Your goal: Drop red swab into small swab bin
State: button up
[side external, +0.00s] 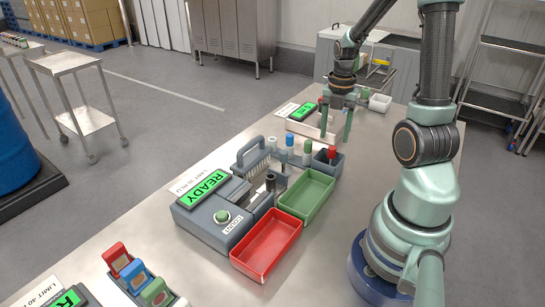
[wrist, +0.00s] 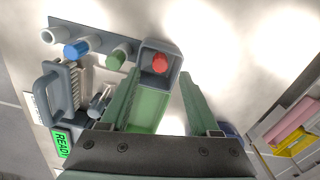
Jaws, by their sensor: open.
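The red swab (side external: 332,153) stands in the small dark blue-grey swab bin (side external: 327,168), at the right end of the swab row. In the wrist view its round red top (wrist: 160,63) shows inside the walls of the bin (wrist: 175,66). My gripper (side external: 337,138) is open and empty, its fingers pointing down beyond the bin. In the wrist view the fingers (wrist: 160,75) are spread wide, with the red top seen between and past their tips. Nothing is held.
A rack (wrist: 100,49) of blue, green and white-capped swabs adjoins the bin. A green tray (side external: 308,196) and a red tray (side external: 268,244) lie nearer, beside a grey READY counter (side external: 205,225). Bare table lies to the right of the bin.

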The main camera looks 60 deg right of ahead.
notch_tip(320, 180, up, 8)
jog(key=shift+r, duration=0.15)
dwell(0.3)
jog(key=w+a+r+m+t, duration=0.2)
jog(key=a+r+m, duration=0.1)
jog(key=a+m, duration=0.7)
jog(key=w+a+r+m+t, duration=0.1)
jog(key=a+r+m+t, duration=0.2)
jog(key=a+m, duration=0.7)
jog(key=a, duration=0.3)
jog(key=shift+w+a+t, duration=0.15)
jog(key=shift+w+t, duration=0.15)
jog(key=shift+w, duration=0.05)
jog(key=shift+c, duration=0.3)
